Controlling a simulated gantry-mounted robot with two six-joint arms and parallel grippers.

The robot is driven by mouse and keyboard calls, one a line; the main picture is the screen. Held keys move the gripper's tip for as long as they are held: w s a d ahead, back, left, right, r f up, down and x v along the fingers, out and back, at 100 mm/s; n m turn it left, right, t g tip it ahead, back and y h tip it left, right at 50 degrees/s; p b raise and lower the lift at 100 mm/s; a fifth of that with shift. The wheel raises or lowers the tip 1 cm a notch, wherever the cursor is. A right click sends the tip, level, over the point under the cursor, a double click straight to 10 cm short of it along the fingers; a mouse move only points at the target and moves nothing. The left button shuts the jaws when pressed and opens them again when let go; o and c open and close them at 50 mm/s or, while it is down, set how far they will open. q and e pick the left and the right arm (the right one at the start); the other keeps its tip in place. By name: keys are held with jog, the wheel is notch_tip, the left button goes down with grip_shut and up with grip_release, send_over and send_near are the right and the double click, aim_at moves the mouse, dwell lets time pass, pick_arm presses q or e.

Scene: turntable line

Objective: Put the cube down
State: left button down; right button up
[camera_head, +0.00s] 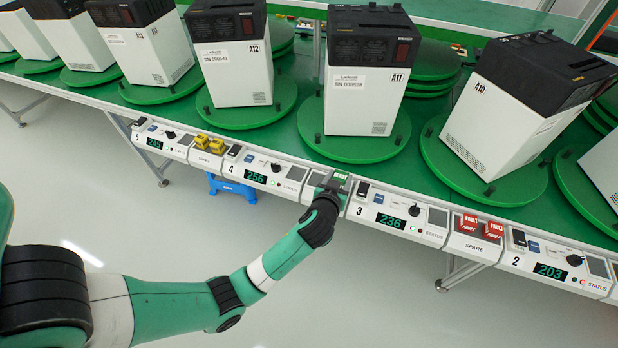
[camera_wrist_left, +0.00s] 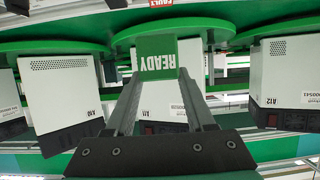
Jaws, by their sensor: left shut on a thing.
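The cube (camera_head: 340,178) is green with a white READY label. My left gripper (camera_head: 328,189) is shut on it, at the panel bay between stations 4 and 3. In the left wrist view the cube (camera_wrist_left: 157,58) sits between the two finger tips of my left gripper (camera_wrist_left: 156,78), with the READY face toward the camera. The gripper covers most of this bay, and I cannot tell whether the cube touches the panel. My right gripper is not in view.
Two red FAULT cubes (camera_head: 480,228) sit on the SPARE bay to the right. Yellow cubes (camera_head: 209,144) sit on a bay to the left. White-and-black units such as A11 (camera_head: 362,100) stand on green turntables (camera_head: 335,150) behind the panels. A blue stool (camera_head: 230,187) stands below.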

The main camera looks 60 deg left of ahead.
aim_at(318, 175)
pick_arm(q)
jog(key=shift+w+d+r, duration=0.3)
jog(key=shift+w, duration=0.05)
jog(key=f+b, duration=0.1)
jog(key=a+f+b, duration=0.1)
jog(key=b, duration=0.1)
jog(key=shift+w+a, duration=0.2)
jog(key=a+f+b, duration=0.1)
jog(key=a+f, duration=0.1)
jog(key=a, duration=0.1)
jog(key=s+a+f+b, duration=0.1)
jog(key=a+f, duration=0.1)
jog(key=a, duration=0.2)
jog(key=a+f+b, duration=0.2)
jog(key=a+f, duration=0.1)
jog(key=shift+s+a, duration=0.15)
jog(key=shift+a, duration=0.25)
jog(key=shift+a+f, duration=0.2)
jog(key=shift+f, duration=0.1)
jog(key=shift+a+f+b, duration=0.2)
jog(key=shift+f+b, duration=1.3)
jog(key=shift+f, duration=0.45)
jog(key=shift+c, duration=1.3)
grip_release()
jog(key=shift+r, duration=0.1)
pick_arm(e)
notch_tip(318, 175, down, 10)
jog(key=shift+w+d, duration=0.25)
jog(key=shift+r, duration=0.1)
